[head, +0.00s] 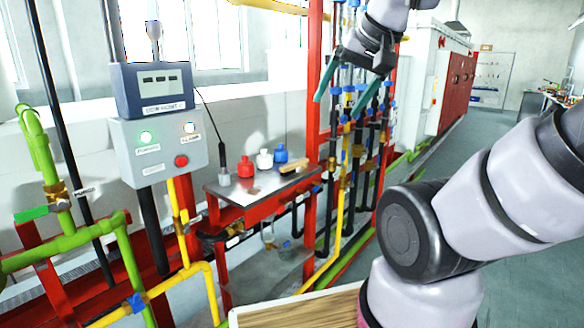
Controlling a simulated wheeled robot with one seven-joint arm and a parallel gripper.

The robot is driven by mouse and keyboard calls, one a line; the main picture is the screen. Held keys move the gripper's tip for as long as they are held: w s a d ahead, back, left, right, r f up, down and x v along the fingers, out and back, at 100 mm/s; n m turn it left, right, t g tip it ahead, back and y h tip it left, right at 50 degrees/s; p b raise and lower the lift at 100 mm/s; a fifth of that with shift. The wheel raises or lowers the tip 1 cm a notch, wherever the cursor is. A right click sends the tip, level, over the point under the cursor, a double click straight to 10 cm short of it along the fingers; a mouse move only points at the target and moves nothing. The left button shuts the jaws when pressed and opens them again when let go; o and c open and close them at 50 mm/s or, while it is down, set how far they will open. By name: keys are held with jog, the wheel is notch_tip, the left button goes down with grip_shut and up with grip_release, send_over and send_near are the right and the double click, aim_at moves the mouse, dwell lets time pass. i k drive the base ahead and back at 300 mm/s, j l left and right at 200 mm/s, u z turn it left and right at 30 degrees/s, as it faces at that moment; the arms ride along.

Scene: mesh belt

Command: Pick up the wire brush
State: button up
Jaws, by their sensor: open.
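The wire brush, as far as I can tell, is the small tan wooden piece (294,166) lying near the back right part of the metal-topped stand (246,194). Its bristles are too small to make out. My gripper (339,106) is at the top centre of the head view, above and to the right of the stand. Its two teal fingers are spread apart with nothing between them. It is clear of the brush and does not touch it.
Red (246,168), white (264,160) and blue (281,154) bottles stand beside the brush. A dark-handled probe (224,165) on a cable is at the stand's left. A red post (313,130) and several pipes rise at its right. A control box (158,146) is left.

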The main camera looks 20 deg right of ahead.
aim_at(287, 170)
jog(key=i+l+u, duration=0.55)
jog(key=i+l, duration=0.15)
jog(key=i, duration=0.05)
